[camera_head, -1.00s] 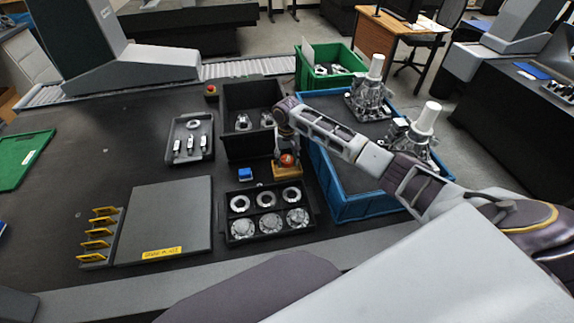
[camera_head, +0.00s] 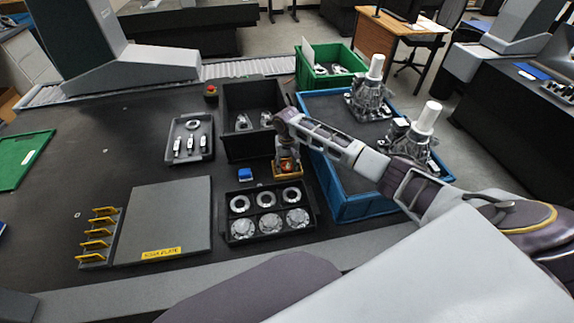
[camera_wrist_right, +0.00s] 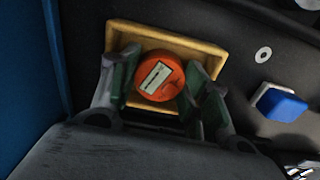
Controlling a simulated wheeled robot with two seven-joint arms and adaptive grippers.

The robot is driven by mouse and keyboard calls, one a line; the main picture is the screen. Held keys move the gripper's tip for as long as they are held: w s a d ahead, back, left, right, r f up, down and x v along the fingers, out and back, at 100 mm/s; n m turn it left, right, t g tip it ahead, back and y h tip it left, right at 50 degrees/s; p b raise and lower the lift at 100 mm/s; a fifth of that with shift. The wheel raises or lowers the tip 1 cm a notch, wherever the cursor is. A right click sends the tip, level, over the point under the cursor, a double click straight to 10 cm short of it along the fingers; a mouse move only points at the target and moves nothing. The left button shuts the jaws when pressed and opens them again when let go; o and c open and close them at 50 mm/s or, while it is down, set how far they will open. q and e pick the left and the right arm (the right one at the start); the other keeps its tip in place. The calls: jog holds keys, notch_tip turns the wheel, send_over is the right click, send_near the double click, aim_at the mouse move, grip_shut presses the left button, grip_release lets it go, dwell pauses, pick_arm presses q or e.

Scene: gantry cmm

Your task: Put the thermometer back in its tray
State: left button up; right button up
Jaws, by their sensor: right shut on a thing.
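The thermometer, a round orange body with a pale rectangular display, shows in the right wrist view (camera_wrist_right: 160,77). My right gripper (camera_wrist_right: 160,88) is shut on it, with one dark green-padded finger on each side. The tray is a small yellow-tan rectangular box (camera_wrist_right: 205,46) directly beneath the thermometer. I cannot tell whether the thermometer touches the tray floor. In the head view, my right gripper (camera_head: 287,162) points down over the tray (camera_head: 288,175) and hides most of the thermometer. My left gripper is not in view.
A blue crate (camera_head: 340,212) stands close on the right. A black bin (camera_head: 252,90) stands behind the tray, and a black tray with metal rings (camera_head: 268,210) lies in front. A small blue block (camera_head: 245,174) and a loose washer (camera_wrist_right: 263,54) are close by.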

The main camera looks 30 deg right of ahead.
aim_at(287, 165)
jog(key=o, duration=0.9)
jog(key=shift+c, duration=0.2)
notch_tip(287, 165, up, 12)
jog(key=shift+p, duration=0.4)
dwell(0.3)
